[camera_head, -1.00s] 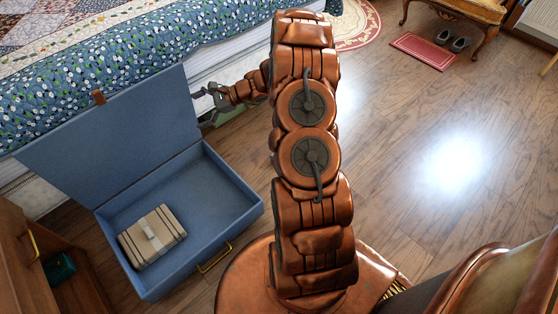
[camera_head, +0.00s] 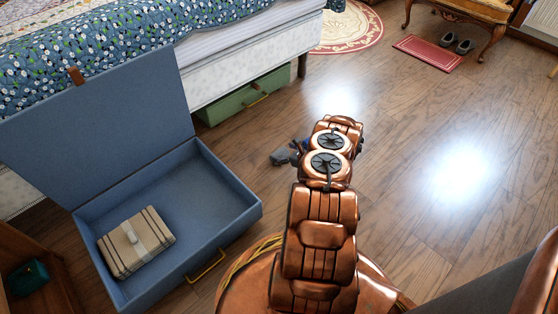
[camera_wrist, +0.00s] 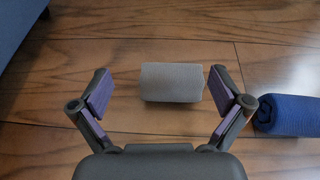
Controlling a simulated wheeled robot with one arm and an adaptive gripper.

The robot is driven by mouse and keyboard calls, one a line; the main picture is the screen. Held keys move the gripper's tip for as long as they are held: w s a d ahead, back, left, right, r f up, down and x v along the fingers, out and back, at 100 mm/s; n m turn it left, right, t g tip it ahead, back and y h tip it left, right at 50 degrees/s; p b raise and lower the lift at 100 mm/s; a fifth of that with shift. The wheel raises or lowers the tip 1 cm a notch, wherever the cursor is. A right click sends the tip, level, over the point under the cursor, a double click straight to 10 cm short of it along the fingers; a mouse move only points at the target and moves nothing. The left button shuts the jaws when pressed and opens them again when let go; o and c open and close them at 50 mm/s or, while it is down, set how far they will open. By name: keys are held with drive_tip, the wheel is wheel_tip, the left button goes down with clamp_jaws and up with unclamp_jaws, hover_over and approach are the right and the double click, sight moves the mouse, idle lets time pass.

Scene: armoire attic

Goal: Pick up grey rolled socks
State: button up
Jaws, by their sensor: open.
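The grey rolled socks (camera_wrist: 171,83) lie on the wooden floor in the wrist view, as a short grey roll. My gripper (camera_wrist: 160,75) is open, with one purple-padded finger on each side of the socks and a gap on both sides. The fingers do not touch the socks. In the head view a small grey shape, which looks like the socks (camera_head: 280,157), shows just left of my arm. My gripper there is mostly hidden by the arm and cannot be made out clearly.
A blue roll (camera_wrist: 284,114) lies right of my gripper, close to the right finger. An open blue suitcase (camera_head: 228,218) with a bundle (camera_head: 120,250) in it stands to the left. A green box (camera_head: 228,105) is under the bed. Floor to the right is clear.

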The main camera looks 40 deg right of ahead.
sight(277, 152)
drive_tip(key=f, duration=0.1)
drive_tip(key=s+d+f, duration=0.1)
drive_tip(key=shift+s+d+f+m, duration=0.1)
drive_tip(key=shift+s+f+m, duration=0.2)
drive_tip(key=shift+f, duration=0.1)
drive_tip(key=shift+w+d+f+h+b, duration=0.1)
drive_tip(key=shift+d+f+h+b, duration=0.05)
drive_tip(key=shift+h+b, duration=0.15)
drive_tip(key=shift+b+x, duration=1.95)
drive_tip(key=shift+x, duration=1.3)
drive_tip(key=shift+w+f, duration=0.1)
drive_tip(key=shift+w, duration=0.35)
drive_tip(key=c, duration=0.8)
